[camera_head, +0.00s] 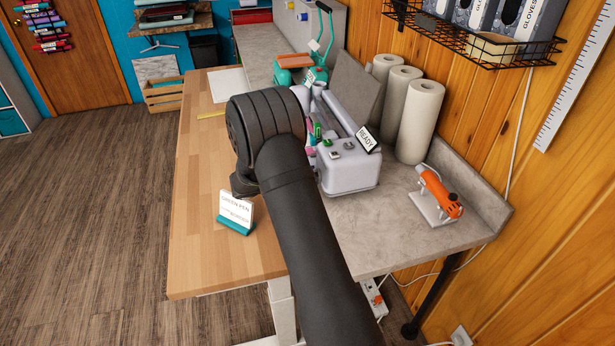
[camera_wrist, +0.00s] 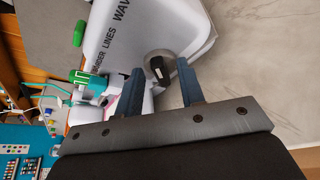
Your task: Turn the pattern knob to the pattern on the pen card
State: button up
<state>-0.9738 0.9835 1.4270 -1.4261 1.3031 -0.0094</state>
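The pattern knob (camera_wrist: 157,66) is a dark round knob with a pale mark, on the light machine (camera_wrist: 140,38) in the wrist view. The words near it read as "...DER", "LINES" and "WAV...", partly cut off. My gripper (camera_wrist: 160,78) is open, its two blue fingers on either side of the knob; I cannot tell whether they touch it. In the head view the machine (camera_head: 350,178) stands on the grey counter, and my arm hides the gripper there. The pen card (camera_head: 237,208) stands in a teal holder on the wooden table and reads "GREEN PEN"; its smaller line is unreadable.
A "READY" sign (camera_head: 367,139) is on the machine. White paper rolls (camera_head: 419,120) stand behind it. An orange tool (camera_head: 440,194) rests on a stand at the right. The wooden tabletop (camera_head: 205,240) around the card is mostly clear.

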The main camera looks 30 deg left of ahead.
jog(key=v, duration=1.7)
jog(key=shift+s, duration=0.2)
jog(key=shift+a, duration=0.15)
jog(key=x, duration=1.7)
jog(key=shift+w, duration=0.25)
